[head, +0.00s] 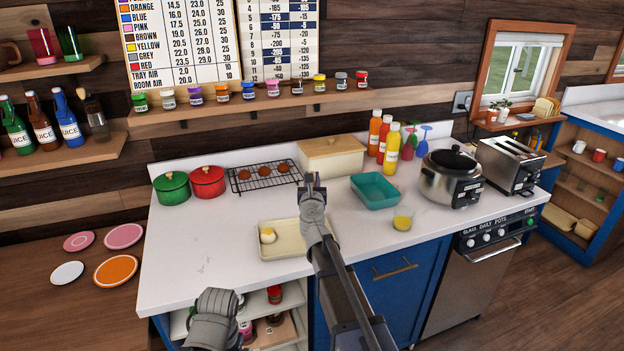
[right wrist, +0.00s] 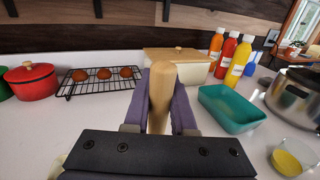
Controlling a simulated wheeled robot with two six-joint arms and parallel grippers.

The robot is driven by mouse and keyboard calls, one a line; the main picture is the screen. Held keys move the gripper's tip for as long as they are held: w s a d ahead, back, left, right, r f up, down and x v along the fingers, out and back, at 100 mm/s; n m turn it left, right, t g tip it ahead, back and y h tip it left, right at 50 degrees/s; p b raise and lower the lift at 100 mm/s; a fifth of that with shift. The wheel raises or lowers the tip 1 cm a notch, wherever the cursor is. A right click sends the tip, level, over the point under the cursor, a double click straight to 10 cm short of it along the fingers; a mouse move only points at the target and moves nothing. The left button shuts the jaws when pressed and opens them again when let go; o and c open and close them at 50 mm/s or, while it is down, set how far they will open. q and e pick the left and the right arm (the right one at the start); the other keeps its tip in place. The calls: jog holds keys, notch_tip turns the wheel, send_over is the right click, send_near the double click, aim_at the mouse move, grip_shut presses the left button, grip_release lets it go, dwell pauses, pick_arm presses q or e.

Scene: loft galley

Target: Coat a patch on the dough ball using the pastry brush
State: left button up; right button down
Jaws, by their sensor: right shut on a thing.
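The pale dough ball (head: 267,235) sits in the left part of a cream tray (head: 290,252) on the white counter. My right gripper (head: 313,182) is above the counter, behind and to the right of the dough ball in the head view. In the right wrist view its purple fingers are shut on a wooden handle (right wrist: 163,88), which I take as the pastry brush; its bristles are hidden. A small glass bowl of yellow liquid (head: 402,222) stands to the right, also in the right wrist view (right wrist: 287,163). My left gripper (head: 215,312) is low at the counter's front edge; its jaws are unclear.
A teal dish (head: 375,188) stands between the gripper and the rice cooker (head: 450,180). A cooling rack (head: 264,177) with brown buns, red and green pots, a bread box (head: 331,157) and several bottles line the back. The counter's left front is clear.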

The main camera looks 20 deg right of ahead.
pick_arm(q)
jog(key=shift+r, duration=0.4)
pick_arm(e)
jog(key=shift+r, duration=0.4)
pick_arm(q)
notch_tip(320, 180, up, 3)
jog(key=p, duration=0.3)
pick_arm(e)
notch_tip(320, 180, up, 3)
dwell(0.4)
